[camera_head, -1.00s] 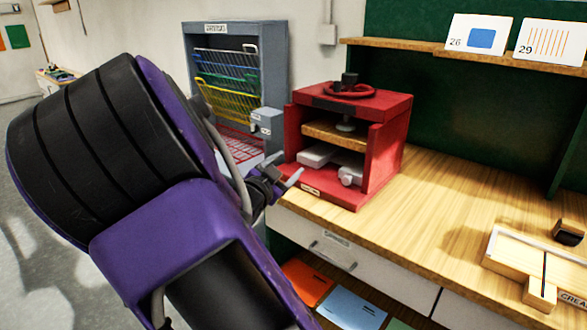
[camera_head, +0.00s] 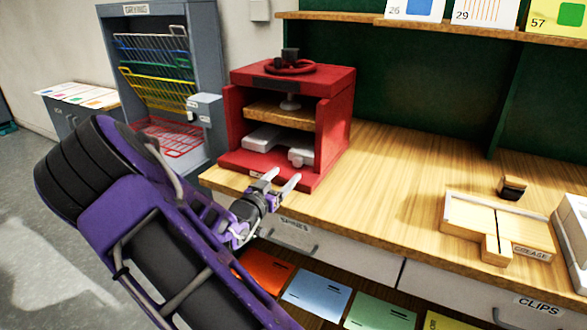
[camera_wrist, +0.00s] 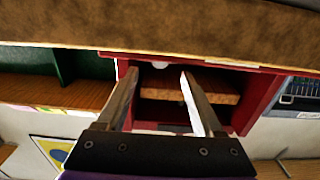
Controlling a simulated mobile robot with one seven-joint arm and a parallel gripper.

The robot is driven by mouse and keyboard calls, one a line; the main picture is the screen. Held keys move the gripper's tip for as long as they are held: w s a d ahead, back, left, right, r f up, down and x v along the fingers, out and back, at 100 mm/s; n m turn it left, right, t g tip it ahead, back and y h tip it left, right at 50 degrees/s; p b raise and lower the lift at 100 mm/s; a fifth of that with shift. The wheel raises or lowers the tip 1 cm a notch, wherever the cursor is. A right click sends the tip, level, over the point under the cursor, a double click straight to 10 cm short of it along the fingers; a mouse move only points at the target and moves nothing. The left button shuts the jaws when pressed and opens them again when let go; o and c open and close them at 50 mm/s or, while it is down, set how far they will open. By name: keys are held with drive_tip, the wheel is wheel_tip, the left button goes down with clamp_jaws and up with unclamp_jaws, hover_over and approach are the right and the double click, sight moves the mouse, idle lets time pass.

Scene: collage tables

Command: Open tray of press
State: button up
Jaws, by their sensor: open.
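The red press (camera_head: 335,110) stands on the wooden bench, with a red wheel on top and a wooden plate (camera_head: 280,115) inside. In its lower opening lie pale grey parts, a flat one (camera_head: 262,138) and a knobbed one (camera_head: 300,157); I cannot tell which is the tray. My gripper (camera_head: 283,178) is open and empty in front of the press's base, near its front label. In the wrist view, which looks upside down, the open fingers (camera_wrist: 160,72) point towards the red press (camera_wrist: 262,95). Contact cannot be told.
A grey drying rack (camera_head: 170,60) with coloured wire shelves stands left of the press. A wooden jig (camera_head: 495,222) sits on the bench (camera_head: 400,180) to the right. Drawers with handles (camera_head: 290,238) are under the bench edge. Coloured sheets (camera_head: 318,292) lie below. The bench between press and jig is clear.

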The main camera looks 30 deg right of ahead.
sight(296, 163)
drive_tip(key=x, duration=0.6)
drive_tip(key=shift+w+d, duration=0.1)
drive_tip(key=shift+c, duration=0.3)
clamp_jaws()
idle(1.0)
